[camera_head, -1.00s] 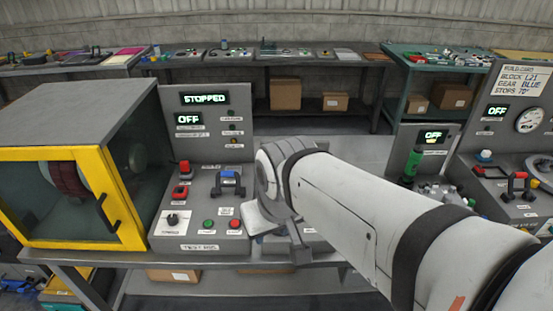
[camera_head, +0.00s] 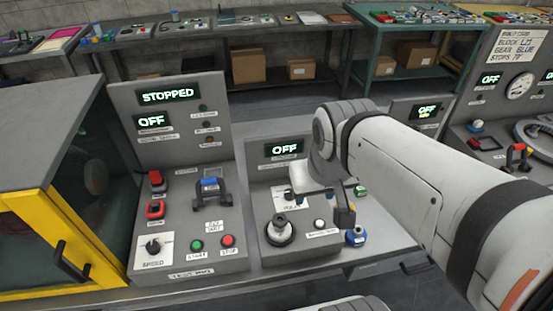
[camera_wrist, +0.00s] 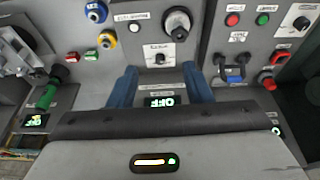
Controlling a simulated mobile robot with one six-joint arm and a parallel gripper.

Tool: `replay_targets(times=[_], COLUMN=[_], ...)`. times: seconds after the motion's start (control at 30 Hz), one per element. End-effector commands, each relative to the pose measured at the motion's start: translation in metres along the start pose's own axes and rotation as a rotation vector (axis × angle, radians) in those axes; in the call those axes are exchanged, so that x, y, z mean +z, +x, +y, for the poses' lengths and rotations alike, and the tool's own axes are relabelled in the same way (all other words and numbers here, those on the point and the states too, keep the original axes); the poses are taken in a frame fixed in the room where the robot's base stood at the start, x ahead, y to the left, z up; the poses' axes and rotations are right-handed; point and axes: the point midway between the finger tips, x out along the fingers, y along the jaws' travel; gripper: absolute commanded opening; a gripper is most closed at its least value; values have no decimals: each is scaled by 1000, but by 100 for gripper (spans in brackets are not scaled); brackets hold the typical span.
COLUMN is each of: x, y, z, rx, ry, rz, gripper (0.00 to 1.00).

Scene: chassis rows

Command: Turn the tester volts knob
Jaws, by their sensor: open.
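The tester's small dark volts knob (camera_wrist: 160,58) sits on a white dial plate in the wrist view, just beyond my fingertips and roughly centred between them. My gripper (camera_wrist: 160,70) is open and empty, with its two blue fingers apart. The tester's display (camera_wrist: 166,101) reads OFF and shows between the fingers; it also shows in the head view (camera_head: 284,148). In the head view my gripper (camera_head: 325,195) hangs over the tester panel and hides much of the dial plate. I cannot tell whether a finger touches the panel.
A large round silver-and-black fitting (camera_head: 279,231) and a white button (camera_head: 320,223) sit close to the dial. A blue connector (camera_head: 355,238) is at the right. The test bay panel (camera_head: 218,255), with its START and STOP buttons, stands directly left of the tester.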

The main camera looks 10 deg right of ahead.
Motion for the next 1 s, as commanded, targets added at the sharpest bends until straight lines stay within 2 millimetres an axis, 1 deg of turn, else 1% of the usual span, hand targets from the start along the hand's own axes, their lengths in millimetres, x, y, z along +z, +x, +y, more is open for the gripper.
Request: replay_targets(times=[0.03,0.07,0.13,0.27,0.3,0.37,0.4,0.47,0.57,0.6,0.7,0.8,0.9,1.0], x=[-4,-7,-17,-48,-58,-74,-84,-97,-118,-124,-138,-147,-152,-154], y=[2,3,9,30,39,54,64,82,115,128,162,191,213,226], z=[0,0,13,15,15,14,14,13,13,12,12,11,10,10], rx=[0,0,-1,-8,-11,-17,-21,-28,-43,-50,-67,-83,-95,-102], ry=[-9,-18,-44,-135,-171,-224,-259,-313,-399,-433,-511,-574,-618,-645], rz=[-6,-11,-30,-75,-90,-115,-130,-152,-189,-204,-235,-259,-276,-285], gripper=[49,52,52,52,52,52,52,52,52,52,52,52,52,52])
